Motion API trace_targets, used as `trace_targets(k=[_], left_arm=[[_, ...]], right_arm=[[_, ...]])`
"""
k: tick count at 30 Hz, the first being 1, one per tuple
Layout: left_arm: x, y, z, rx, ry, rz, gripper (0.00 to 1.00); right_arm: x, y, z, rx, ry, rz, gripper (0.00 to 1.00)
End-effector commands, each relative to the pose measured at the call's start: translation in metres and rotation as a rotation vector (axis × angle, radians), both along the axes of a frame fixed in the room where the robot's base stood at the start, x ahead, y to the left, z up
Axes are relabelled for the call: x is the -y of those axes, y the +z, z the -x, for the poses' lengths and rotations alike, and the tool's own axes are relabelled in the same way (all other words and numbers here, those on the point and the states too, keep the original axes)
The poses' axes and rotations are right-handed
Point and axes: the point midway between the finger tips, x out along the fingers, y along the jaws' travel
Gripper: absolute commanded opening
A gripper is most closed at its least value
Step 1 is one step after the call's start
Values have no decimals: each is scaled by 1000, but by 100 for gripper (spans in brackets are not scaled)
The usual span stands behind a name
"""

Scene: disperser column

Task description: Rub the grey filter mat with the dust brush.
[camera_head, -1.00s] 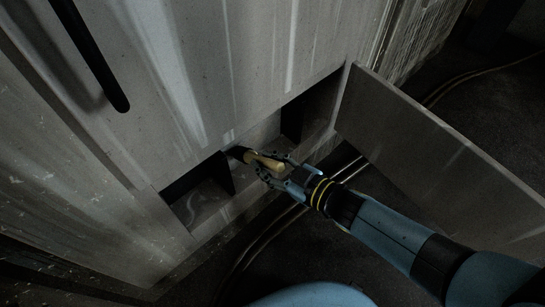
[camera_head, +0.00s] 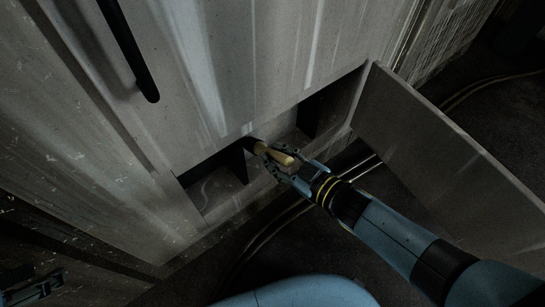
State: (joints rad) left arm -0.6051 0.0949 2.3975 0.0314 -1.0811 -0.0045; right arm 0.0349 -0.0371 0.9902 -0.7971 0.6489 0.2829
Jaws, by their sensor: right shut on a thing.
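The dust brush (camera_head: 275,154) has a pale wooden handle and a dark head. My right gripper (camera_head: 283,162) is shut on its handle, at the front of a low opening in the cabinet. The brush head points up and left into the opening. A plain grey surface (camera_head: 282,126) shows inside, between two dark dividers; it may be the grey filter mat, but it is dim and partly hidden. I cannot tell whether the brush touches it. My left gripper (camera_head: 36,287) is a dark shape at the lower left edge, too dim to show its fingers clearly.
The flap door (camera_head: 440,150) stands open on the right, close to my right arm. A black bar handle (camera_head: 130,50) sticks out from the cabinet front (camera_head: 220,60). Cables lie on the dark floor below. An empty left compartment (camera_head: 215,190) shows in the opening.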

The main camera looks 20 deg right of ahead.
Motion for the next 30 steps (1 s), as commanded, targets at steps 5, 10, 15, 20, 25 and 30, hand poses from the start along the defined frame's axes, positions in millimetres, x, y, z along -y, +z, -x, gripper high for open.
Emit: trace_targets(k=[5, 10, 15, 20, 25, 30], left_arm=[[0, 2, 0, 1, 0, 0, 29], [0, 1, 0, 1, 0, 0, 29], [0, 2, 0, 1, 0, 0, 29], [0, 1, 0, 1, 0, 0, 29], [0, 1, 0, 1, 0, 0, 29], [0, 0, 0, 0, 0, 0, 29]], right_arm=[[16, 0, -5, 1, 0, 2, 0], [21, 0, -7, 2, 1, 1, 0], [33, 1, -12, 2, 1, 1, 0], [46, 0, -17, 1, 0, 2, 0], [52, 0, -19, 0, 0, 1, 0], [62, 0, -23, 2, 1, 1, 0]])
